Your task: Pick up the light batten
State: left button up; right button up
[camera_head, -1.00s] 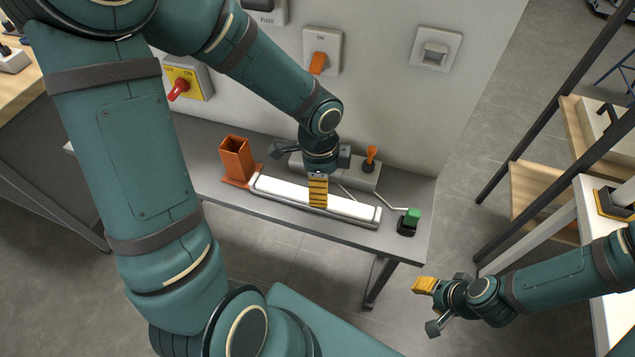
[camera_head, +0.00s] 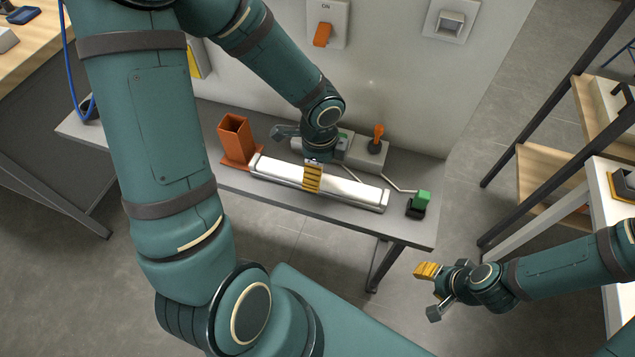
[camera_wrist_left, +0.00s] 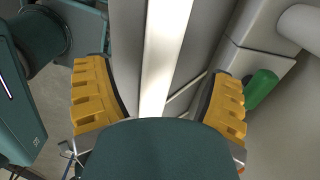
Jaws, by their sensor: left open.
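The light batten (camera_head: 350,188) is a long white bar with grey end caps, lying lengthwise on the grey bench. My left gripper (camera_head: 313,178) is over its middle, pointing down. In the head view, one yellow finger shows in front of the batten; the other is hidden. In the left wrist view, the open left gripper (camera_wrist_left: 160,98) has one yellow finger on each side of the white batten (camera_wrist_left: 166,50), with gaps to both. My right gripper (camera_head: 432,283) is off the bench at lower right, apparently empty; its finger gap is unclear.
An orange open-topped holder (camera_head: 236,145) stands by the batten's left end. A green-topped block (camera_head: 418,204) is near its right end. A grey box with an orange lever (camera_head: 376,140) stands behind. The wall has switches (camera_head: 327,24). A shelf rack (camera_head: 540,190) is at right.

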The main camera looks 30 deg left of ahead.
pick_arm(q)
jog(key=f, duration=0.1)
jog(key=f+b, duration=0.1)
jog(key=f, duration=0.1)
jog(key=f+b, duration=0.1)
jog(key=f, duration=0.1)
jog(key=shift+a, duration=0.3)
jog(key=shift+r, duration=0.1)
jog(key=c, duration=1.4)
